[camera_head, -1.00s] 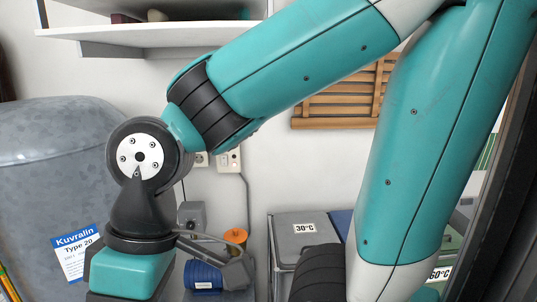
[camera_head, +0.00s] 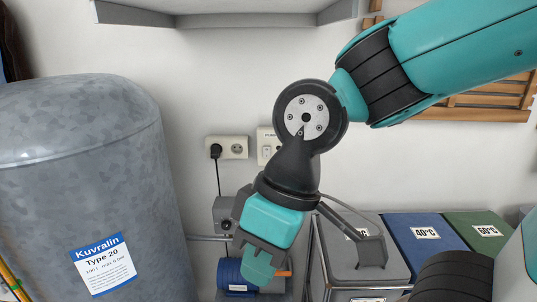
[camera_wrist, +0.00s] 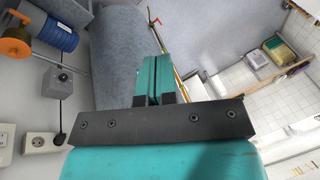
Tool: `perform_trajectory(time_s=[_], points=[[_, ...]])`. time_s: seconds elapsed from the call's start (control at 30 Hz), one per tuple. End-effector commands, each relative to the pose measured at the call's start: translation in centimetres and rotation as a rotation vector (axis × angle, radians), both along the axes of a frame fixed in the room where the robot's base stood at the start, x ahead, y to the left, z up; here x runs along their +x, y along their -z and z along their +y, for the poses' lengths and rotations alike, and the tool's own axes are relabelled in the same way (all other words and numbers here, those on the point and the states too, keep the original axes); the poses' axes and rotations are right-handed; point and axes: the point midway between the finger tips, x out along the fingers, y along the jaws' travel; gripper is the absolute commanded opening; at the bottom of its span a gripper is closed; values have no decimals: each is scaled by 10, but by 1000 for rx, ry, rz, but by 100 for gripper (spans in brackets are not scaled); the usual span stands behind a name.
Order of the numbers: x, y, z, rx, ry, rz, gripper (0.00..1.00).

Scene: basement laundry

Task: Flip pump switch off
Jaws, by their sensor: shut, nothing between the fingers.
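A white switch plate (camera_head: 267,146) with a small label on top is on the wall in the head view, its right side partly hidden by my arm. What seems to be the same plate (camera_wrist: 5,143) is cut off by the left edge of the wrist view. I cannot tell the rocker's position. My gripper (camera_head: 260,266) is shut and empty, pointing down in front of the wall, below and apart from the switch. In the wrist view its teal fingers (camera_wrist: 153,76) are together, pointing toward the grey tank.
A double socket (camera_head: 228,147) with a black plug is left of the switch. Below are a grey box (camera_head: 225,214) and a blue pump cylinder (camera_head: 232,276). A large galvanized tank (camera_head: 85,180) stands left, lidded bins (camera_head: 425,232) right, and a shelf (camera_head: 230,12) hangs above.

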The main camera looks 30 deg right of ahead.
Motion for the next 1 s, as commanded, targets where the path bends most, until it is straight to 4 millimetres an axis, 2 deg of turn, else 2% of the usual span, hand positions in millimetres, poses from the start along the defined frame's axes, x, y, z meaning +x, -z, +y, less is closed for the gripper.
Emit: perform_trajectory(time_s=[0.07,0.13,0.17,0.23,0.3,0.37,0.4,0.53,0.6,0.7,0.83,1.0], points=[[14,12,-3,-13,36,-20,0],[41,31,-15,-43,109,-65,0],[57,41,-21,-65,148,-94,0],[101,71,-42,-140,250,-190,0],[151,102,-75,-255,348,-319,0],[192,125,-109,-383,409,-447,0],[216,136,-132,-478,434,-539,0],[276,152,-197,-820,415,-826,0],[298,152,-218,-999,348,-961,0],[320,147,-228,-1217,218,-1112,0],[336,142,-224,-1403,55,-1233,0],[343,137,-217,-1498,-46,-1290,0]])
